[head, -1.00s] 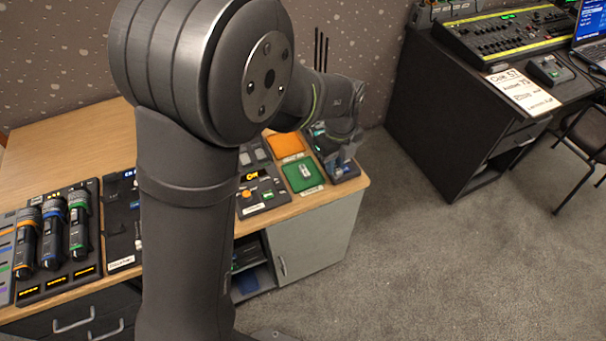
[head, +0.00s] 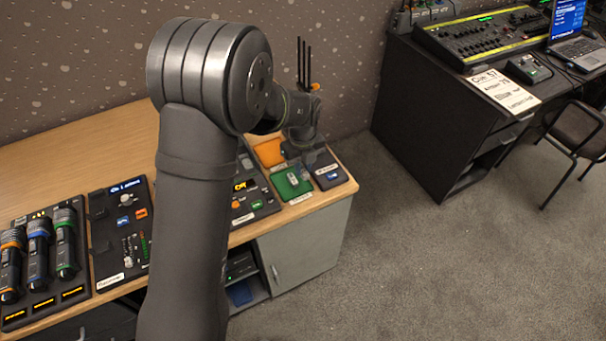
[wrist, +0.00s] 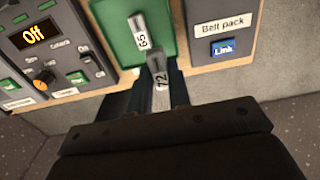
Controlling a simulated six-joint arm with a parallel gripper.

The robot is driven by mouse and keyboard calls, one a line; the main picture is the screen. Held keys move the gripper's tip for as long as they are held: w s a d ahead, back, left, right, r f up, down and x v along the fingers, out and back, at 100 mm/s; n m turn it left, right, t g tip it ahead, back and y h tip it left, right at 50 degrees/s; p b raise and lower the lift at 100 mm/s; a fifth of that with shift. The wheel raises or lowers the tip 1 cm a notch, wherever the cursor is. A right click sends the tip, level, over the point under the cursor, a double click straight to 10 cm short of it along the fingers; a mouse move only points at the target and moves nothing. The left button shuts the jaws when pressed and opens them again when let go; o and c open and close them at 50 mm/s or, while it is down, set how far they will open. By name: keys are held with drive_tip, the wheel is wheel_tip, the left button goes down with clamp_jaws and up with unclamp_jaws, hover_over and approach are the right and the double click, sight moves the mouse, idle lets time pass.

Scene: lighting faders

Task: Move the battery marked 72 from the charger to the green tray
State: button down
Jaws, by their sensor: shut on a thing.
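My gripper (wrist: 160,92) is shut on a grey-white battery marked 72 (wrist: 160,76), seen in the wrist view. The battery overlaps the near edge of the green tray (wrist: 112,32) in that picture; I cannot tell its height. Another battery, marked 65 (wrist: 140,31), lies in the tray. In the head view my gripper (head: 308,155) is by the green tray (head: 304,187), on the right part of the wooden desk, and the held battery cannot be made out. I cannot pick out the charger for sure.
The Belt pack panel (wrist: 196,51) with a blue Link button lies right of the tray. A panel with an "Off" display (wrist: 22,38) lies left. An orange tray (head: 267,153) is behind the green one.

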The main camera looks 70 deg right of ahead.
sight(303, 170)
drive_tip(key=shift+f, duration=1.85)
drive_tip(key=shift+f, duration=0.1)
drive_tip(key=shift+f, duration=0.45)
drive_tip(key=c, duration=1.3)
unclamp_jaws()
drive_tip(key=shift+a+f, duration=0.1)
drive_tip(key=shift+c, duration=0.2)
wheel_tip(303, 170, up, 13)
drive_tip(key=shift+r, duration=0.15)
